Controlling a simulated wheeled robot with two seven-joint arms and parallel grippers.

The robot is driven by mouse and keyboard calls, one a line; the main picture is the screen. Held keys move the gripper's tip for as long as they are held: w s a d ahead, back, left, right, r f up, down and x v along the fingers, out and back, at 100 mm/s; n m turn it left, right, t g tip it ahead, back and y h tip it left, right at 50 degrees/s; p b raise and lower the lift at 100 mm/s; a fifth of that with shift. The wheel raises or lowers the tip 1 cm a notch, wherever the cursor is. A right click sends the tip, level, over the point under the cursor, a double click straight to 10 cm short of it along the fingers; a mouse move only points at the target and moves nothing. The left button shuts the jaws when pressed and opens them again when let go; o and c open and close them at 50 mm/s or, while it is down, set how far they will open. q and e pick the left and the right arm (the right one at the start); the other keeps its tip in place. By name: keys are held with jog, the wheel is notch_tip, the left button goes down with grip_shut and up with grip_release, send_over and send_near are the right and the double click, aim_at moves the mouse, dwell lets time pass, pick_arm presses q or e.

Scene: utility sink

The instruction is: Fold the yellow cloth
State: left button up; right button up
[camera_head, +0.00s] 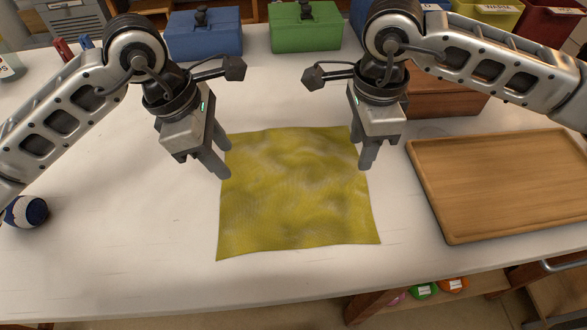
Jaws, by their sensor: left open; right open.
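The yellow cloth (295,195) lies spread out flat on the white table, roughly square with slight wrinkles. My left gripper (222,163) is open and empty, with its fingers over the cloth's far left corner area. My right gripper (366,158) is open and empty, with its fingers by the cloth's far right edge. Whether the fingertips touch the cloth or table I cannot tell. The fingers partly hide the far corners of the cloth.
A wooden tray (428,190) lies right of the cloth. A brown box (440,98) stands behind my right gripper. Blue (203,36) and green (305,28) boxes stand at the back. A dark blue and white rolled item (27,211) lies at left. The table (120,225) is clear between it and the cloth.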

aim_at(235, 186)
pick_arm(q)
notch_tip(235, 186, down, 5)
jog(key=shift+s+f, duration=0.1)
pick_arm(e)
notch_tip(235, 186, down, 5)
jog(key=shift+s+f, duration=0.1)
jog(key=shift+s, duration=0.05)
pick_arm(q)
jog(key=shift+f, duration=0.45)
pick_arm(e)
jog(key=shift+f, duration=0.45)
pick_arm(q)
jog(key=shift+f, duration=0.1)
jog(key=shift+f, duration=0.2)
pick_arm(e)
jog(key=shift+f, duration=0.3)
pick_arm(q)
jog(key=shift+r, duration=0.15)
jog(key=shift+c, duration=1.2)
pick_arm(e)
jog(key=shift+r, duration=0.15)
jog(key=shift+c, duration=1.2)
pick_arm(q)
grip_shut()
pick_arm(e)
grip_shut()
